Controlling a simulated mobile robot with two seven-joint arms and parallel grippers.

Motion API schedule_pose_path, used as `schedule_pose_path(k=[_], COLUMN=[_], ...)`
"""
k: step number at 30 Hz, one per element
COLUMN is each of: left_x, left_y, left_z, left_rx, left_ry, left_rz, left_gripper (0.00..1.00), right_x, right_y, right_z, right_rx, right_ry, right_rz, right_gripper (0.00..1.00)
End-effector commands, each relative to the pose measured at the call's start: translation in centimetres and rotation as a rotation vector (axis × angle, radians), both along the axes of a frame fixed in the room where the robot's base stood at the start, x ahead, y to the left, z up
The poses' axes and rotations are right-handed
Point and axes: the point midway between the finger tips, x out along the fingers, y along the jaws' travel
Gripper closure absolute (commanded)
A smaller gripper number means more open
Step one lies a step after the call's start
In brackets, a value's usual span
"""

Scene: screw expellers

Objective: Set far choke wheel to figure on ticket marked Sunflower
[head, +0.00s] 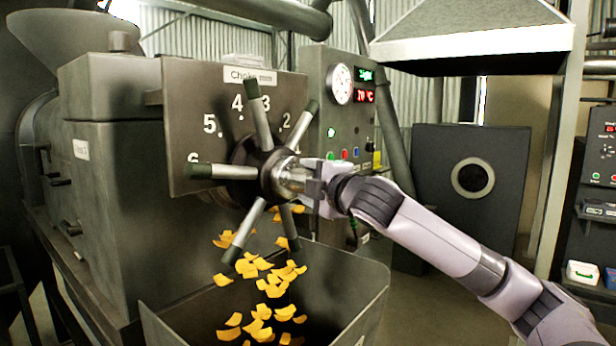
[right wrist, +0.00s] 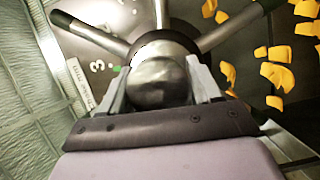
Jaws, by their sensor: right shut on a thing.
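The choke wheel (head: 262,172) has a dark hub and several grey spokes with green grip ends. It stands in front of a dial plate (head: 205,95) headed "Choke mm". The figures 6, 5, 4, 3 and 2 show around the wheel; one spoke lies by the 6 and another rises between 4 and 3. My right gripper (head: 305,180) is shut on the hub's round metal end. In the right wrist view its fingers (right wrist: 158,92) flank that rounded end (right wrist: 160,80). No ticket marked Sunflower can be made out. My left gripper is not in view.
A metal bin (head: 350,300) below the wheel holds yellow flakes (head: 265,285), some falling. A control panel (head: 345,140) with a gauge, red and green displays and buttons stands right behind the wheel.

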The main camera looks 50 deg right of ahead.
Motion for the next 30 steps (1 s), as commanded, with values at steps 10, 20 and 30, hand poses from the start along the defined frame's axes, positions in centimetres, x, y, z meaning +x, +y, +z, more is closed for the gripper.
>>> schedule_pose_path(k=[10,20,30], left_x=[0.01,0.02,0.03], left_y=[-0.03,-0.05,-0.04], left_z=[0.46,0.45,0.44], left_rx=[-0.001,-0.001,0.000], left_ry=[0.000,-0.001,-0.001], left_rz=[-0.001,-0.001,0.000], left_gripper=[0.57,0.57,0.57], right_x=[0.03,0.04,0.01], right_y=[0.07,0.08,0.04], right_z=[-0.08,-0.10,-0.06], right_rx=[0.054,0.055,0.052], right_ry=[0.004,0.004,0.004], right_rz=[0.003,0.004,0.002], right_gripper=[0.92,0.34,0.16])
